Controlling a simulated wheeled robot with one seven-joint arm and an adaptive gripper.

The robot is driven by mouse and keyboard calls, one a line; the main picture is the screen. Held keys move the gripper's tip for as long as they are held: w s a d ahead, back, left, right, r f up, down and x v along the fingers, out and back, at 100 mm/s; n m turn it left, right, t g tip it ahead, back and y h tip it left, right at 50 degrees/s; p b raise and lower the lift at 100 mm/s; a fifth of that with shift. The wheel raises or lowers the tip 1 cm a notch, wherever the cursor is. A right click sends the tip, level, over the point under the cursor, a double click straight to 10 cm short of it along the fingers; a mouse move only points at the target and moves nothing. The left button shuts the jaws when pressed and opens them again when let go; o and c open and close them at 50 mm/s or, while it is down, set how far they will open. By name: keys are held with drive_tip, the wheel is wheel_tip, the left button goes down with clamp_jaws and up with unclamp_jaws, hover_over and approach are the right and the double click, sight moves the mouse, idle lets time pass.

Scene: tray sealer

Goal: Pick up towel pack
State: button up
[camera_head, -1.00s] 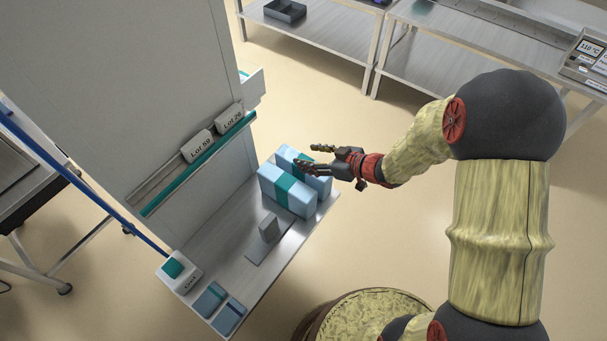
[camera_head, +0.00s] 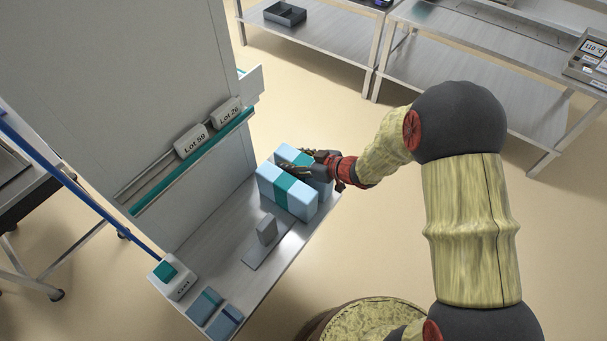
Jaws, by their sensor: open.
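Two light-blue towel packs with teal bands stand side by side on the steel shelf. The near pack (camera_head: 288,193) shows its front and top. The far pack (camera_head: 286,152) stands just behind it and is partly hidden by my gripper. My gripper (camera_head: 300,162) is open and reaches in from the right at the far pack, with its fingers over the pack's top. I cannot tell whether the fingers touch it.
The steel shelf (camera_head: 236,285) also holds a grey upright bracket (camera_head: 267,229), a white box with a teal top (camera_head: 171,276) and two flat blue packs (camera_head: 205,306). A tall grey panel with a label rail (camera_head: 192,163) stands to the left. Steel tables (camera_head: 480,70) stand behind.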

drive_tip(key=shift+r, duration=0.1)
drive_tip(key=shift+c, duration=0.2)
drive_tip(key=c, duration=1.1)
